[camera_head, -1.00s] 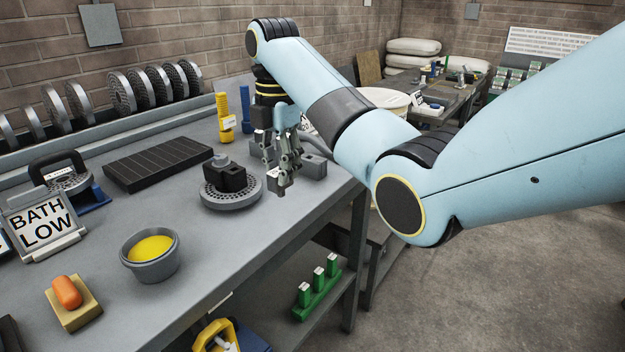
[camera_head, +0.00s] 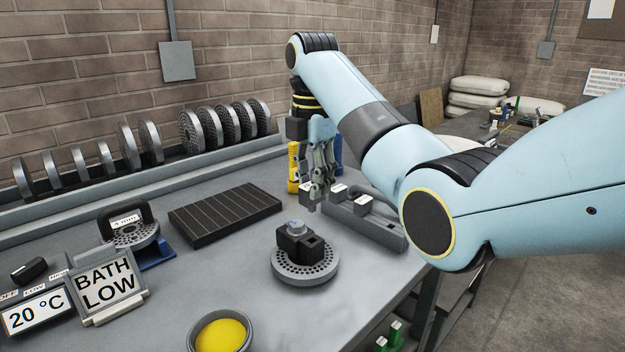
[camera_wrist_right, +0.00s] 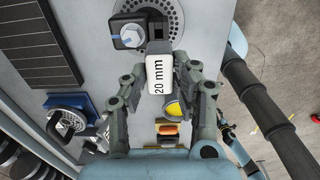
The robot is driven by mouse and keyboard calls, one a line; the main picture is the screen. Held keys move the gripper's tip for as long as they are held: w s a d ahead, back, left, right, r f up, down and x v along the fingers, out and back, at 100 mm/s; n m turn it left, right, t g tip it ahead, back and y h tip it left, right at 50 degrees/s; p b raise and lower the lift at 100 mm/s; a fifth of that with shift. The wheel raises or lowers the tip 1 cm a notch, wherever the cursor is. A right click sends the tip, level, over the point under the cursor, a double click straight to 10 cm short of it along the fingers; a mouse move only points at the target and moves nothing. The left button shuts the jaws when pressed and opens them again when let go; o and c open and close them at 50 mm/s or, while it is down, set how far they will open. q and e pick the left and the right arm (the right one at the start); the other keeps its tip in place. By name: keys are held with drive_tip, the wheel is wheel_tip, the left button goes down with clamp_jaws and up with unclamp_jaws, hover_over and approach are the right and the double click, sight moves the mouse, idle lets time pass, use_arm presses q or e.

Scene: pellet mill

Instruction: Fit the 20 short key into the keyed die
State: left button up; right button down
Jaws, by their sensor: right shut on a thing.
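My right gripper (camera_head: 316,200) is shut on a key with a white label reading 20 mm (camera_wrist_right: 159,80), held between the fingertips above the bench. In the head view it hangs behind the die, near the grey rack. The perforated round die (camera_head: 290,274) lies flat on the bench. A black block (camera_head: 298,246) with a grey-blue knob sits on it; both also show at the top of the wrist view, the die (camera_wrist_right: 176,22) and the block (camera_wrist_right: 126,32). The key's lower end is hard to make out. My left gripper is not in view.
A grey rack (camera_head: 378,232) with white-topped keys stands right of the gripper. A black slotted mat (camera_head: 225,213), a handled die on a blue stand (camera_head: 135,238), a BATH LOW sign (camera_head: 106,283) and a yellow-filled bowl (camera_head: 222,335) are on the bench. Several dies (camera_head: 195,131) line the back.

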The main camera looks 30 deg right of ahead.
sight(312, 210)
drive_tip(key=shift+w+f, duration=0.25)
drive_tip(key=shift+s+f, duration=0.1)
drive_tip(key=shift+f, duration=2.6)
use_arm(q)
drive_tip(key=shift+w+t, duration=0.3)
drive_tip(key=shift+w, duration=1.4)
use_arm(e)
drive_tip(key=shift+f, duration=0.2)
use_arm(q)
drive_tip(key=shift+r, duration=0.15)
